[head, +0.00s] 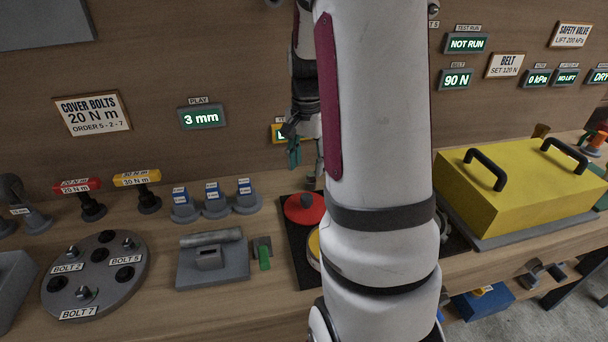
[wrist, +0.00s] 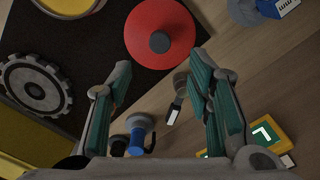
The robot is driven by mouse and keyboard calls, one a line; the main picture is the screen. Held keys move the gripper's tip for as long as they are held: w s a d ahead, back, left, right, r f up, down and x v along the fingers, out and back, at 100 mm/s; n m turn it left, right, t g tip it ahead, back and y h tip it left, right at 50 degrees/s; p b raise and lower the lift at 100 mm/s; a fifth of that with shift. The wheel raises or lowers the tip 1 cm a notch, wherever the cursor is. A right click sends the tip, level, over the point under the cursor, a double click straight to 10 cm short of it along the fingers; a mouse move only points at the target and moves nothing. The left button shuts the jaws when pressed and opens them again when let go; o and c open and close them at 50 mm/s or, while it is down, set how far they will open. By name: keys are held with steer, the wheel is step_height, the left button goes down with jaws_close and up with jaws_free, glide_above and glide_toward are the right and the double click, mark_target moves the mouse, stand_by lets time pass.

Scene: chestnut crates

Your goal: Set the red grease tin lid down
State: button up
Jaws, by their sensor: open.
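The red grease tin lid (head: 304,208) lies on a black mat (head: 297,250) with its dark knob up. It also shows in the wrist view (wrist: 160,38), near the top middle. My gripper (wrist: 160,88) is open with nothing between its green-padded fingers, and the lid lies beyond the fingertips. In the head view my gripper (head: 305,160) is behind and above the lid, partly hidden by my arm. A yellow round thing, partly hidden by my arm, lies on the mat near the lid.
A grey gear (wrist: 38,85) lies on the mat. A blue-and-black knobbed part (wrist: 140,135) and a small labelled tool (wrist: 176,100) stand below the fingers in the wrist view. A yellow cover with black handles (head: 520,185) stands at right; a bolt disc (head: 95,275) is at left.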

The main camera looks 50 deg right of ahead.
steer(key=s+a+r+n+t, duration=0.2)
steer(key=a+r+n, duration=0.4)
steer(key=a, duration=0.5)
steer(key=s+a+r+n+t, duration=0.1)
steer(key=s+a+r+n, duration=0.2)
steer(key=a+r+n, duration=0.5)
steer(key=s+a+n+t, duration=0.1)
steer(key=s+a+n, duration=0.1)
steer(key=s+a, duration=0.5)
steer(key=shift+s+a+t, duration=0.2)
steer(key=shift+a+t, duration=0.1)
steer(key=shift+a, duration=0.9)
steer(key=shift+r, duration=0.1)
